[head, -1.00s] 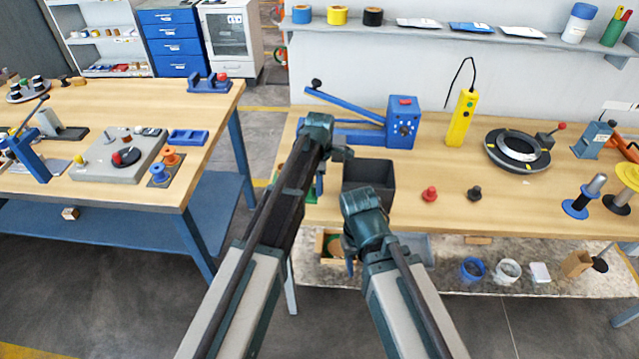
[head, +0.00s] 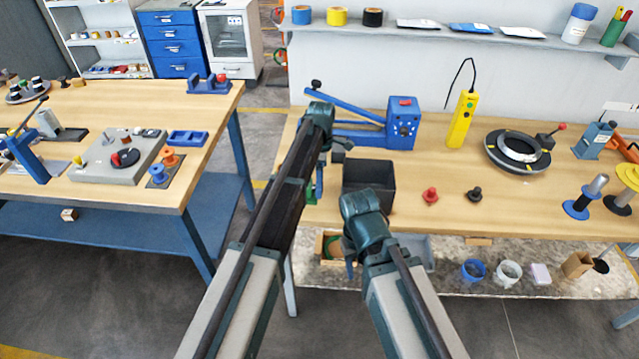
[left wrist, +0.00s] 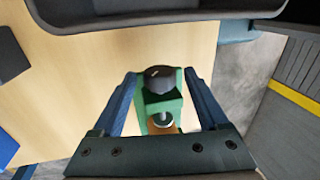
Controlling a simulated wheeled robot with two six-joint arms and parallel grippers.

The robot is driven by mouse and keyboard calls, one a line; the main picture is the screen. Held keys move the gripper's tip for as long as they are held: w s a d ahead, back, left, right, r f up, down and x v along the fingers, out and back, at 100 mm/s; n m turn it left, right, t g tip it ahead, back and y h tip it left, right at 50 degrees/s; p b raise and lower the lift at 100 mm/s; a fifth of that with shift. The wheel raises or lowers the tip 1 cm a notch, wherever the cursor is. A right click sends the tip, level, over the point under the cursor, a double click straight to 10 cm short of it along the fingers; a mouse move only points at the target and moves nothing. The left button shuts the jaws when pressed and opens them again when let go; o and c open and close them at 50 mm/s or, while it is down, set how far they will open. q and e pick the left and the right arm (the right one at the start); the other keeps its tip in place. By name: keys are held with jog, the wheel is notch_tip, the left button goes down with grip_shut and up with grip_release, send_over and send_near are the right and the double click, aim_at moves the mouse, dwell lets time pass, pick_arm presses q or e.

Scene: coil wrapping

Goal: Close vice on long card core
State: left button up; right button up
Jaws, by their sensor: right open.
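A green vice (left wrist: 163,104) with a dark round knob (left wrist: 160,79) shows in the left wrist view, between the blue fingers of my left gripper (left wrist: 162,100). The fingers are apart, one on each side of it; I cannot tell whether they touch it. An orange-brown piece (left wrist: 165,128) shows below a pale metal ring on the vice; I cannot tell whether it is the card core. In the head view my left gripper (head: 318,182) is over the bench's left end, and only a bit of green shows by it. My right gripper (head: 350,262) is open and empty in front of the bench edge.
A dark open bin (head: 368,187) stands just right of my left gripper. A blue lever device (head: 402,125) and a yellow pendant (head: 462,118) stand behind. Red (head: 430,196) and black (head: 474,194) knobs sit on the bench, with clear wood around them.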

pick_arm(q)
jog(key=shift+r, duration=0.1)
pick_arm(e)
jog(key=shift+r, duration=0.15)
pick_arm(q)
jog(key=p+v, duration=1.3)
jog(key=shift+r+p, duration=0.3)
pick_arm(e)
notch_tip(320, 180, up, 13)
jog(key=shift+r, duration=0.15)
